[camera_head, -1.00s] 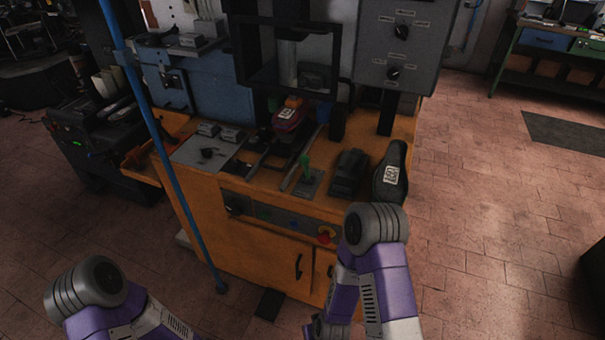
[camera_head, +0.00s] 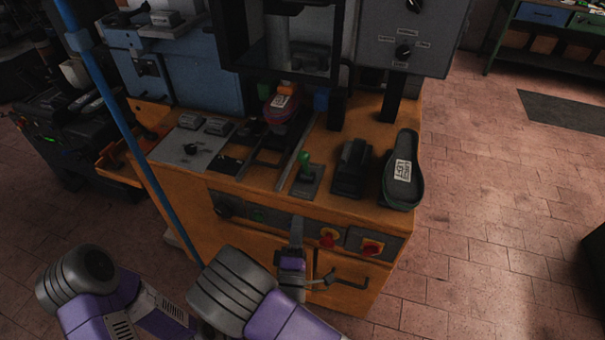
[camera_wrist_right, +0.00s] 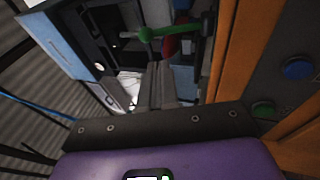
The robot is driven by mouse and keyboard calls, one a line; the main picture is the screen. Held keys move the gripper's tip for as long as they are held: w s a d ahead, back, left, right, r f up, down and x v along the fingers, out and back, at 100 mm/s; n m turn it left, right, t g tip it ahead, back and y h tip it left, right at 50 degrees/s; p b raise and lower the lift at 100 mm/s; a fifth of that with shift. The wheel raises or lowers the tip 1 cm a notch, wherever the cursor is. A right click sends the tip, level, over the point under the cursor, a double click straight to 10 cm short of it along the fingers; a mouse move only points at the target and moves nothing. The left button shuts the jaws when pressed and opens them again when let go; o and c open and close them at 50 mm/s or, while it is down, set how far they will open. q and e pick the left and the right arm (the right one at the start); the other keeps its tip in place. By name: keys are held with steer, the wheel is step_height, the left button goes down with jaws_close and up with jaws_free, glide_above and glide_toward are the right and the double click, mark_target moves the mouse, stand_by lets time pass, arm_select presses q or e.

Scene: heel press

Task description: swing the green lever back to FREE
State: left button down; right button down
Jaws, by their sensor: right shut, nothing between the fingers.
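The green lever (camera_head: 304,160) stands on a small grey plate at the front of the orange press bench (camera_head: 245,183). It looks roughly upright in the head view, and its FREE marking cannot be read. In the right wrist view the green lever (camera_wrist_right: 178,33) shows beyond the fingers, with a round green knob at one end. My right gripper (camera_head: 297,222) is shut and empty, in front of the bench's control strip, below the lever and apart from it. Its fingers (camera_wrist_right: 160,75) point towards the bench. My left gripper is out of view.
A dark shoe-shaped piece (camera_head: 403,175) with a white label and a black block (camera_head: 352,168) stand right of the lever. A red shoe form (camera_head: 284,104) sits behind it under the press frame. A blue pole (camera_head: 125,120) stands left.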

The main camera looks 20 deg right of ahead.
mark_target(304, 165)
steer(key=shift+w, duration=0.1)
steer(key=b+x, duration=0.1)
steer(key=x, duration=1.3)
steer(key=shift+f, duration=0.1)
